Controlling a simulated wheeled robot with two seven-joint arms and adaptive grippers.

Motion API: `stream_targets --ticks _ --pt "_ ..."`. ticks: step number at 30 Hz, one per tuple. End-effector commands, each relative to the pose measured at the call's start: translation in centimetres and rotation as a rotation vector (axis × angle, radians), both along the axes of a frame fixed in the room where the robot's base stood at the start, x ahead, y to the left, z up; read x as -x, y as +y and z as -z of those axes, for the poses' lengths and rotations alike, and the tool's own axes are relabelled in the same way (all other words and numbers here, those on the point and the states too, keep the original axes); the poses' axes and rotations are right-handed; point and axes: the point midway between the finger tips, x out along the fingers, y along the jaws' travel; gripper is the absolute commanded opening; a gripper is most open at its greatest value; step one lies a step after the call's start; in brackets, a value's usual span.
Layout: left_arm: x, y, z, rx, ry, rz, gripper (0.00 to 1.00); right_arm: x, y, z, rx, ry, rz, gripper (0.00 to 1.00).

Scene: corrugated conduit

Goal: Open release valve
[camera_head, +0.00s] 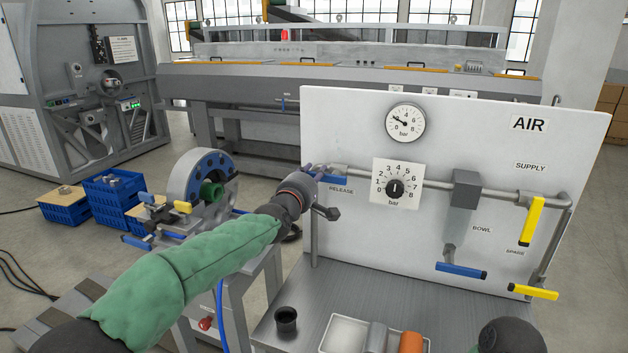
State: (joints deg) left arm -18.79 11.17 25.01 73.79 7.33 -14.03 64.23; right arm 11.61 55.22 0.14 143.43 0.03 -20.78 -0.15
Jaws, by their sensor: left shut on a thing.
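The release valve's blue handle (335,180) shows at the left end of the pipe on the white AIR panel (450,115), just above a RELEASE label. It appears to lie level, along the pipe. My left gripper (318,174) reaches in from the left and is shut on this handle. The fingers hide part of the handle and the valve body. A round pressure gauge (405,122) above has its needle toward the upper left. Part of my right arm shows at the bottom right, but its fingers do not.
A dial knob (395,188) sits right of the handle. Further right are yellow handles for supply (532,222) and spare (533,292), and a blue bowl handle (461,270). Below are a black cup (286,319) and a white tray (344,334). A blue flanged machine (207,176) stands left.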

Motion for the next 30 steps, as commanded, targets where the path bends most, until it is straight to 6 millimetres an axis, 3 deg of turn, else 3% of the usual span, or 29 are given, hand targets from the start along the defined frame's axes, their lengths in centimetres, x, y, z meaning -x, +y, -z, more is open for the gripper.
stream_targets --ticks 13,14,16,30 --pt "-0.04 0.05 0.04 0.013 0.004 -0.001 0.00 0.00 0.00 0.14 0.000 0.000 0.000 0.45" --pt "-0.04 0.05 0.05 0.013 0.004 -0.001 0.37 0.00 0.00 0.14 0.000 0.000 0.000 0.45" --pt "-0.04 0.05 0.06 0.013 0.005 -0.001 0.57 0.00 0.00 0.15 0.000 0.000 0.000 0.45" --pt "0.53 0.22 -0.05 0.010 0.002 -0.001 0.57 0.00 0.00 0.16 0.000 0.000 0.000 0.45"
